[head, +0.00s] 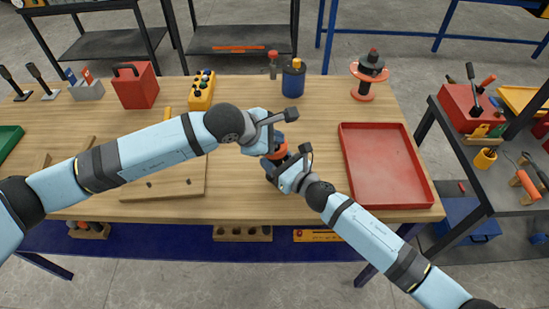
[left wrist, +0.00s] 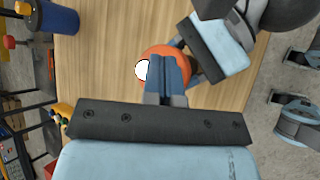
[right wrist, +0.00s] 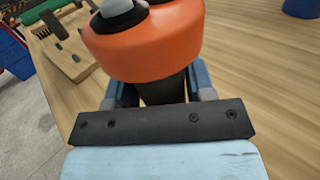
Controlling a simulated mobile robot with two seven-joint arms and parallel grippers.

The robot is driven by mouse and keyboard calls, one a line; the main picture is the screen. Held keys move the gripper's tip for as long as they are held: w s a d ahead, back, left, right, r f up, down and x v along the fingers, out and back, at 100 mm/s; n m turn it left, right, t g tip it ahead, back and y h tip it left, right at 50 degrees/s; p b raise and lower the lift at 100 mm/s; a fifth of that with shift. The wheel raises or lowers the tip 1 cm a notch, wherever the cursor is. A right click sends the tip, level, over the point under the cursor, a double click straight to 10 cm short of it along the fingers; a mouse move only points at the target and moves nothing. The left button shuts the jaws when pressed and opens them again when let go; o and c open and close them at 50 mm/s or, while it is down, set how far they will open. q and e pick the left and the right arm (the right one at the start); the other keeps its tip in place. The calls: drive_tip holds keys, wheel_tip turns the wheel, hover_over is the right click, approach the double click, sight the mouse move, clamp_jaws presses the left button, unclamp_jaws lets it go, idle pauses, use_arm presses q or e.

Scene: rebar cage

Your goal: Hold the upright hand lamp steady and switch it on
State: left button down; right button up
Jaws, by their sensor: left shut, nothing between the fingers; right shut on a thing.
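The hand lamp (head: 279,152) stands upright near the middle of the wooden bench, partly hidden by my grippers. The right wrist view shows its wide orange head (right wrist: 145,42) above a dark body. My right gripper (head: 281,168) is shut around that body, below the head. My left gripper (head: 273,142) is shut and empty, its fingertips over the lamp's top. In the left wrist view those fingers cover part of the orange head (left wrist: 158,52), and a bright white round spot shows beside them. I cannot tell whether the fingertips touch the lamp or whether it is lit.
A red tray (head: 388,168) lies at the bench's right. A wooden board (head: 180,180) lies to the left. A blue can (head: 293,80), an orange-based stand (head: 369,75), a yellow button box (head: 201,90) and a red box (head: 135,86) stand along the back.

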idle(0.4)
use_arm(q)
drive_tip(key=shift+r, duration=3.4)
use_arm(e)
drive_tip(key=o, duration=1.2)
drive_tip(key=shift+s, duration=0.1)
